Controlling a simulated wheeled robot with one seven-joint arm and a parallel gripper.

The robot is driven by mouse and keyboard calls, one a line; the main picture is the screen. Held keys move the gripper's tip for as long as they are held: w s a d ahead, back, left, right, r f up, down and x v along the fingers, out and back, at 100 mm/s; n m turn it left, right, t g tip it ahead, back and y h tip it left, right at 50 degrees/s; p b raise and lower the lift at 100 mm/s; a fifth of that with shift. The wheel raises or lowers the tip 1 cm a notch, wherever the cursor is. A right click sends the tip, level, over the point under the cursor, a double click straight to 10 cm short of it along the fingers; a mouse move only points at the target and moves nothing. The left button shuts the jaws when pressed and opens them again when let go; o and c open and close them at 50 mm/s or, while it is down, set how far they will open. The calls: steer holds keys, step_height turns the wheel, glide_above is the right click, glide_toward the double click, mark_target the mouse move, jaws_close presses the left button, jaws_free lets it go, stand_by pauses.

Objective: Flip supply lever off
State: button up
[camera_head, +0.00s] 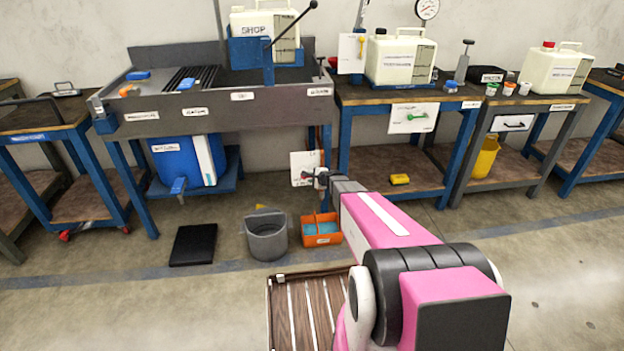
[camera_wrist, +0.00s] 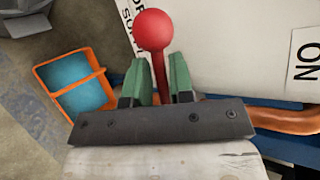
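The supply lever (camera_wrist: 153,30) shows in the wrist view as a red ball knob on a red stem. My gripper (camera_wrist: 160,75) has its two green-padded fingers close together on either side of the stem, just below the knob; it looks shut on it. A white panel (camera_wrist: 225,45) lies behind, with the label "ON" (camera_wrist: 305,62) at the right and partly hidden lettering at the left. In the head view, my gripper (camera_head: 318,178) is small, at the white panel (camera_head: 300,168) under the sink bench. The lever is not clear there.
An orange caddy (camera_head: 322,230) with blue contents and a grey bucket (camera_head: 267,238) stand on the floor below my gripper. A copper-coloured pipe (camera_wrist: 285,120) runs beside the panel. A blue bench leg (camera_head: 327,145) is close to the right. A black mat (camera_head: 193,244) lies further left.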

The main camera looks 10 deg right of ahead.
steer(key=v, duration=1)
steer(key=shift+s, duration=0.15)
steer(key=shift+r, duration=0.1)
